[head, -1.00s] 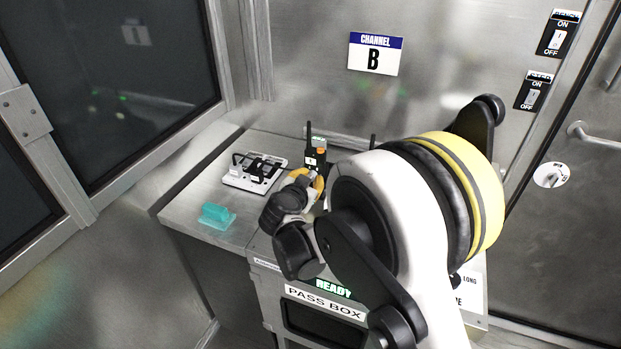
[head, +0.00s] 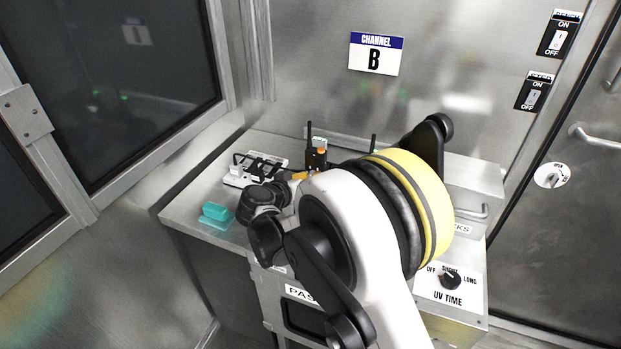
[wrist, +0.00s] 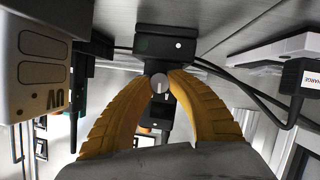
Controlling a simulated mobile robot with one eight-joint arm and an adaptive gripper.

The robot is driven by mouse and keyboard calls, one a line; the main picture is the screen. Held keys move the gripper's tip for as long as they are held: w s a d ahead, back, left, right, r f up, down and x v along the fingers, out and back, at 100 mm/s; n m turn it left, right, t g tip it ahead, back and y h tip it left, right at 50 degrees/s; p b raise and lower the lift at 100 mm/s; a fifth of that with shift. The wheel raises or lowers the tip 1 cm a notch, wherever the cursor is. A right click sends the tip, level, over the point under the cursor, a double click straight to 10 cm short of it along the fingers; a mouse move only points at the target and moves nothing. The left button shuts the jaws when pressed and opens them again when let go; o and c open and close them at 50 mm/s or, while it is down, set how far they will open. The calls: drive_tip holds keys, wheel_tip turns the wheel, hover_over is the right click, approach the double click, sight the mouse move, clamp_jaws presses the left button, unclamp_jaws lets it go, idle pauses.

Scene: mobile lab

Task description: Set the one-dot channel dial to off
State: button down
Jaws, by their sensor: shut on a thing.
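My gripper (wrist: 158,80) has two yellow ribbed fingers, shut on a small round grey dial (wrist: 159,84) with a pale line on its face. The dial sits between the fingertips, beside a black housing (wrist: 150,45) that bears one white dot (wrist: 178,44). In the head view, a black handset with an antenna and an orange part (head: 318,157) stands on the bench behind my arm. A yellow bit of my gripper (head: 299,176) shows just in front of it. My arm hides the dial there, and I cannot read its setting.
A white rack (head: 240,178) with black parts and a teal block (head: 215,212) are on the bench at left. A UV TIME knob (head: 451,281) is at front right. In the wrist view, a beige UV box (wrist: 35,62) is close at left, and black cables run at right.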

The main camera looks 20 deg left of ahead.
drive_tip(key=shift+n+h, duration=0.4)
drive_tip(key=shift+n, duration=0.2)
drive_tip(key=c, duration=1.2)
unclamp_jaws()
